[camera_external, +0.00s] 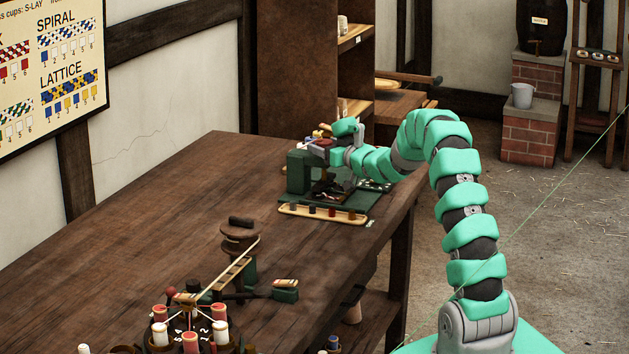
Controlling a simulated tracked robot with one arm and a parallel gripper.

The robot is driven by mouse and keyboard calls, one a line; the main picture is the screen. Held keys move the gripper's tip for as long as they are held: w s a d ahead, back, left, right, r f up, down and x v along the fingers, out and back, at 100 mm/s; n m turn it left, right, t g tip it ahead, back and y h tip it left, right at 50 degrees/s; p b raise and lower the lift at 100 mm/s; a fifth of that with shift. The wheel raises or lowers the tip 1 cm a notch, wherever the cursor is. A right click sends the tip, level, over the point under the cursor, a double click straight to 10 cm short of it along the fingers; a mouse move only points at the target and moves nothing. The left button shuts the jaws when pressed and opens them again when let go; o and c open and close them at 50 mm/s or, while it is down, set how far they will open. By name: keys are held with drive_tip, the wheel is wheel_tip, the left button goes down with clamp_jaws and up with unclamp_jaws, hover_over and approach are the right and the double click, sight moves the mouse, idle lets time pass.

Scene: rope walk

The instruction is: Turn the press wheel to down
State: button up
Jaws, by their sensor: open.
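A dark green press-like device (298,172) stands at the far end of the wooden table, on a green base. My gripper (328,137) is at the top of this device, reaching in from the right, and is open. Small red and pale parts show right beside the fingers. The press wheel cannot be made out clearly; my gripper and wrist cover much of the top of the device. I cannot tell whether the fingers touch the wheel or which way it is set.
A wooden tray (322,216) with several dark pegs lies in front of the device. A wooden reel stand (240,240) and a round carrier with several bobbins (190,342) stand nearer on the table (130,235). The table's left part is clear. A shelf (300,60) stands behind.

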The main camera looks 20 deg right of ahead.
drive_tip(key=shift+w+a, duration=0.15)
drive_tip(key=shift+w, duration=0.4)
drive_tip(key=shift+c, duration=0.4)
drive_tip(key=c, duration=0.9)
drive_tip(key=m+h+b, duration=0.1)
drive_tip(key=h+b, duration=0.1)
drive_tip(key=b, duration=0.2)
drive_tip(key=shift+m+t, duration=0.3)
drive_tip(key=shift+m, duration=0.1)
drive_tip(key=o, duration=1)
drive_tip(key=shift+s, duration=0.1)
